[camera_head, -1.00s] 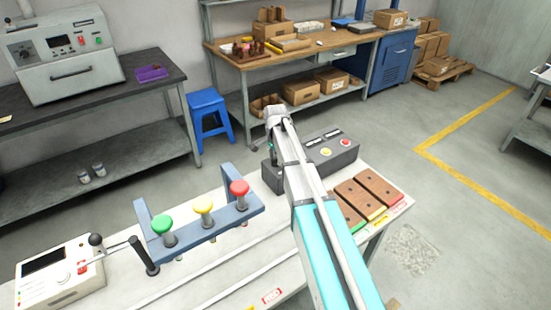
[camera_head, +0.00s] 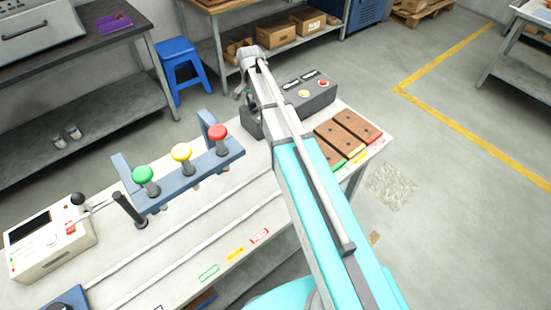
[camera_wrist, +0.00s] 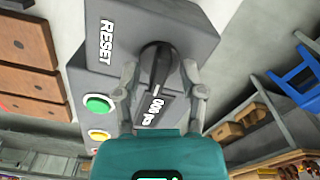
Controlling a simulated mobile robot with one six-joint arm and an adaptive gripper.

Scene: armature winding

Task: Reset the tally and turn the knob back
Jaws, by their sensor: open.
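The dark grey control box (camera_head: 318,99) stands on the near bench in the head view, partly behind my arm. My gripper (camera_wrist: 160,70) is open, with one finger on each side of the knob. I cannot tell whether the fingers touch it. In the head view my arm hides the knob.
A white device (camera_head: 48,243) with a lever is farther left. Brown blocks (camera_head: 347,130) lie right of my arm. A blue stool (camera_head: 181,65) is behind.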

